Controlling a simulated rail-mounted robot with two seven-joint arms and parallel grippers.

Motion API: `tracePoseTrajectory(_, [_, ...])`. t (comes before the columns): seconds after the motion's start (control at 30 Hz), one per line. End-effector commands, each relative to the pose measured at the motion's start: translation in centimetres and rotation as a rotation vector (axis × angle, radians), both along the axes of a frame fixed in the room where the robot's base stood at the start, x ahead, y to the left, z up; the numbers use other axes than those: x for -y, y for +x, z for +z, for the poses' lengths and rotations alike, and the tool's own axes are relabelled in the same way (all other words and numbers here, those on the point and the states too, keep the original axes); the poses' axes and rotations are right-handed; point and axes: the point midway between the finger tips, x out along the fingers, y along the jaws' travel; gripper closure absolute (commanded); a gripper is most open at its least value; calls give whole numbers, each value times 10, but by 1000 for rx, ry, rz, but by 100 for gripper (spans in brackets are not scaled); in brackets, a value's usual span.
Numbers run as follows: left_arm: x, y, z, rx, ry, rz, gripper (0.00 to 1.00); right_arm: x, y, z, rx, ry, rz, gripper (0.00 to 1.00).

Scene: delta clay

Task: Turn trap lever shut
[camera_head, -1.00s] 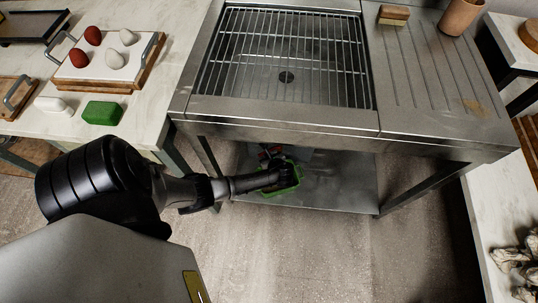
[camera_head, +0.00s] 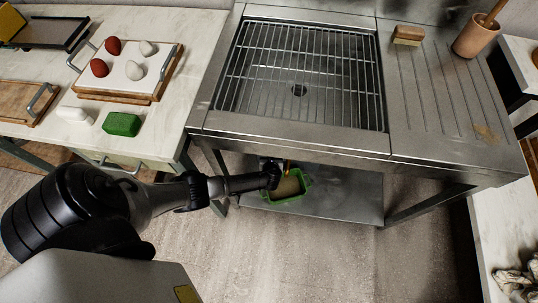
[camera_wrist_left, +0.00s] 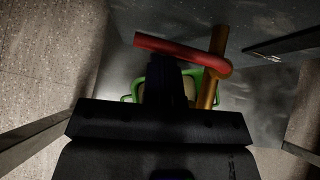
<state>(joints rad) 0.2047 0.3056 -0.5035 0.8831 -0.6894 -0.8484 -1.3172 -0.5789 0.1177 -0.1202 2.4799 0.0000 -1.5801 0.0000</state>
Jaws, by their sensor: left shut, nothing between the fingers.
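The trap lever (camera_wrist_left: 178,49) is a red bar in the left wrist view. It extends left from a brass pipe (camera_wrist_left: 217,65), roughly crosswise to it. My left gripper (camera_wrist_left: 168,66) is shut and empty, its dark fingers close by the lever's near side. I cannot tell whether they touch it. In the head view my left gripper (camera_head: 275,174) is under the sink, at the left of a green tub (camera_head: 288,190). A small bit of the brass pipe (camera_head: 287,168) shows above the tub; the lever is hidden there. My right gripper is not in view.
The steel sink (camera_head: 290,144) with its wire rack is above my left gripper. The tub stands on the sink's lower shelf (camera_head: 345,196), clear to the right. Sink legs (camera_head: 425,205) bound the space. A marble counter (camera_head: 185,95) stands at left.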

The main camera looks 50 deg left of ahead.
Motion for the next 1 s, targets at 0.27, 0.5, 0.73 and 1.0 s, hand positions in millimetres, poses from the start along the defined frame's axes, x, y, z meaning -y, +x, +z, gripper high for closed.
tracePoseTrajectory(0.27, [-1, 1, 0, -1, 0, -1, 100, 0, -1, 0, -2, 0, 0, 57])
tracePoseTrajectory(0.5, [-1, 0, -1, 0, 0, 1, 100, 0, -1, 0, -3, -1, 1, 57])
tracePoseTrajectory(0.73, [2, 2, -1, -1, 0, 1, 100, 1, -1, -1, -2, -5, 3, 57])
tracePoseTrajectory(1.0, [12, 7, 0, 0, -1, -1, 100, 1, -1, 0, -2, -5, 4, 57])
